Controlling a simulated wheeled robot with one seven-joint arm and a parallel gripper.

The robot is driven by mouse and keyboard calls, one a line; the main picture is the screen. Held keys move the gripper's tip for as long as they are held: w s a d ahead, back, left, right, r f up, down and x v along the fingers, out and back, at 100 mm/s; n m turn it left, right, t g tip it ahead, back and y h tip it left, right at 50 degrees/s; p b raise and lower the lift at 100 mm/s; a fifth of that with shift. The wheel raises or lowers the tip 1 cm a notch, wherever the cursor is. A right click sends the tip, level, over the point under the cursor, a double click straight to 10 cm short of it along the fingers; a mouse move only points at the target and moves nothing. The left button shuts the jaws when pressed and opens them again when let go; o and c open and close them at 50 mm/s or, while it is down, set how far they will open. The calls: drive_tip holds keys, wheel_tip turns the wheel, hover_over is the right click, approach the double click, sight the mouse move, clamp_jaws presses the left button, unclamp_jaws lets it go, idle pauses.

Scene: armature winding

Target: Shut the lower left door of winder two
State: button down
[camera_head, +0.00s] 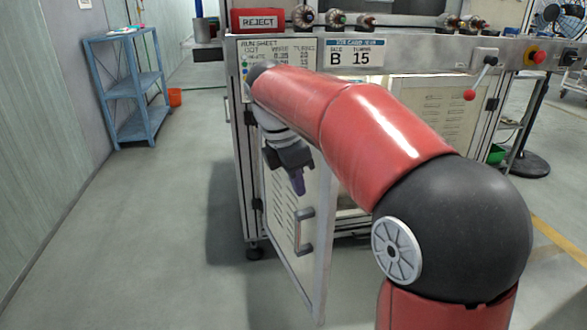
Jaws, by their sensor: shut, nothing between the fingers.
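The lower left door (283,222) of the winder (408,55) stands swung open toward me, hinged at the left post of the cabinet.
A closed vented door (432,108) is at the right of the cabinet. A lever with a red knob (469,95) and a red stop button (538,57) stick out at the front rail. A red REJECT bin (258,21) sits on top. The floor to the left is clear up to a blue shelf (126,88).

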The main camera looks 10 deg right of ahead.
sight(318, 185)
drive_tip(key=shift+w+d+f, duration=0.2)
drive_tip(key=shift+d+f, duration=0.15)
drive_tip(key=shift+d, duration=0.4)
drive_tip(key=shift+w+d+f, duration=0.15)
drive_tip(key=shift+d+f, duration=0.25)
drive_tip(key=shift+d, duration=0.35)
drive_tip(key=shift+w+d+f, duration=0.2)
drive_tip(key=shift+d+f, duration=0.15)
drive_tip(key=shift+d, duration=0.4)
drive_tip(key=shift+d, duration=0.1)
